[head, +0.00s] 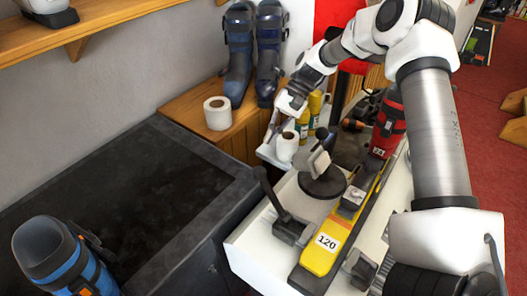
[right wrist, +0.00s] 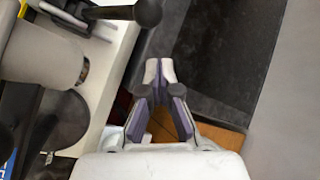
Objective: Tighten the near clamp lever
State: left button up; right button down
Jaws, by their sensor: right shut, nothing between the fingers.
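The near clamp (head: 292,230) is a dark block on the white bench top beside the yellow ski (head: 322,252) marked 120. Its black lever (head: 270,195) stands up from it, tilted toward the upper left. In the right wrist view the lever with its round knob (right wrist: 148,13) shows at the top, apart from the fingers. My right gripper (head: 273,130) is above and beyond the lever, touching nothing that I can see. In the right wrist view its fingers (right wrist: 160,72) come together with nothing between them. My left gripper is not in view.
A dark round stand with a pale head (head: 320,165) stands beside the ski. A red boot (head: 390,120) is at the ski's far end. White rolls (head: 218,113) and yellow bottles stand behind. A black-topped table (head: 150,190) is left, with a blue boot (head: 60,260) in front.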

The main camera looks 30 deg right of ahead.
jog(key=w+a+r+n+t+h+p, duration=0.1)
jog(key=a+r+n+h, duration=0.1)
jog(key=a+n+h, duration=0.25)
jog(key=a+r+n+t+h, duration=0.1)
jog(key=a+r+n+h, duration=0.2)
jog(key=a+n+h, duration=0.15)
pick_arm(q)
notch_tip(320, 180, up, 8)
jog(key=p, duration=0.6)
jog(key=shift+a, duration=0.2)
pick_arm(e)
notch_tip(320, 180, down, 10)
jog(key=s+d, duration=0.1)
jog(key=s, duration=0.1)
jog(key=shift+s+d+r+n, duration=0.15)
jog(key=shift+s+r+n, duration=0.05)
jog(key=shift+s+n, duration=0.1)
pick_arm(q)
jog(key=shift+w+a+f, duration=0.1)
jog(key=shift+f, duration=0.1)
pick_arm(e)
jog(key=shift+w, duration=0.15)
